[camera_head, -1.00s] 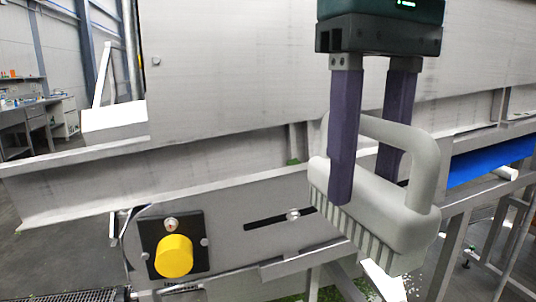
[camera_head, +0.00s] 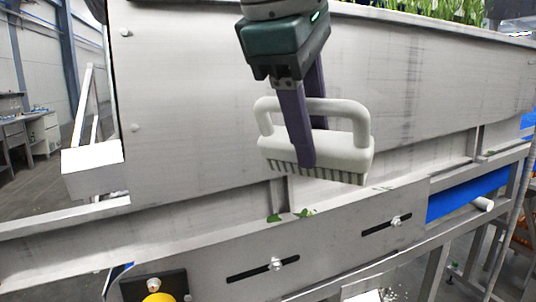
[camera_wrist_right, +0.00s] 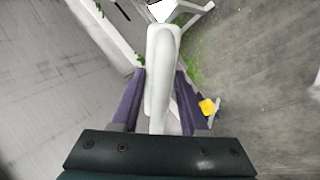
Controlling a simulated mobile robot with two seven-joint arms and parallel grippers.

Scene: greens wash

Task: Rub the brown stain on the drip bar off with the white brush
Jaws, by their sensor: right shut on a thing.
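My right gripper (camera_head: 308,160) is shut on the white brush (camera_head: 346,150) and also shows in the wrist view (camera_wrist_right: 160,100). Its purple fingers are on either side of the brush, the far one mostly hidden. The brush has a loop handle and its bristles point down. It is held in front of the grey metal side panel, above a long sloping metal ledge (camera_head: 90,233) that looks like the drip bar. I cannot make out a brown stain; the brush or gripper may hide it. My left gripper is out of view.
Green leaf bits (camera_head: 305,213) lie on the ledge below the brush. A yellow knob (camera_head: 158,297) shows at the bottom edge, and a blue panel (camera_head: 468,193) is at the right. Leafy greens (camera_head: 440,9) stand behind the top rim. Open floor is at the left.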

